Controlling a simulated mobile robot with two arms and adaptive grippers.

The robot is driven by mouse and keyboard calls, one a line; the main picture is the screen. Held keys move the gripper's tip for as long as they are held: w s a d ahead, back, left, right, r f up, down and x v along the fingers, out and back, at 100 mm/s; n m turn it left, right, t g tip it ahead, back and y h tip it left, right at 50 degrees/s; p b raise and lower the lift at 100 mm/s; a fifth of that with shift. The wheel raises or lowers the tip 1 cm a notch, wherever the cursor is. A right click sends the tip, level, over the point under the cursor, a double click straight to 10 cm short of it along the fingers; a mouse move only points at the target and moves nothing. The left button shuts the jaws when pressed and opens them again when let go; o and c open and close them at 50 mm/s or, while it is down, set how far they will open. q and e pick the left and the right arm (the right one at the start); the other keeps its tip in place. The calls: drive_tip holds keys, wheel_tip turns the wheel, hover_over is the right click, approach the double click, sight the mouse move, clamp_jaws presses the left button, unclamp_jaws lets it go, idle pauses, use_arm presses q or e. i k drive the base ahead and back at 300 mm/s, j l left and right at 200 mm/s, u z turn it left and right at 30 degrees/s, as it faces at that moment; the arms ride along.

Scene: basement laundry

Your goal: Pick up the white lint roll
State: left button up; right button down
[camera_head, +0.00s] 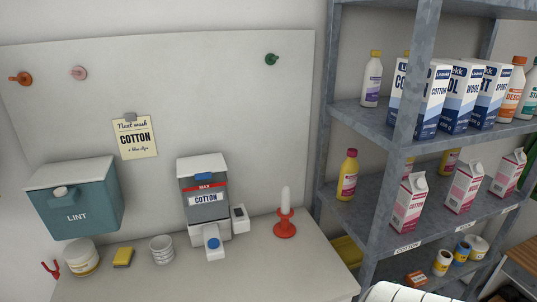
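A slim white upright cylinder (286,197) stands in a red holder (285,224) on the right part of the white counter; it may be the lint roll, but I cannot tell for sure. A short white ribbed cylinder (162,249) stands on the counter left of the dispenser. A white roll-like item (478,246) also sits on the low shelf at right. A teal box marked LINT (77,205) is on the wall panel at left.
The counter (305,265) also holds a COTTON dispenser (205,195), a yellow sponge (122,257) and a white jar (82,258). A grey metal shelf (375,118) with cartons and bottles stands at right, its post close to the counter. The counter's front right is clear.

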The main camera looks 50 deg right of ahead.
sight(444, 258)
drive_tip(key=z, duration=3)
drive_tip(key=i+l, duration=0.2)
drive_tip(key=l, duration=0.2)
drive_tip(key=i+l+u, duration=0.15)
drive_tip(key=l, duration=0.2)
drive_tip(key=i+l+u, duration=0.15)
drive_tip(key=l, duration=0.2)
drive_tip(key=i+l+u, duration=0.15)
drive_tip(key=l, duration=0.25)
drive_tip(key=l+u, duration=0.15)
drive_tip(key=l, duration=0.2)
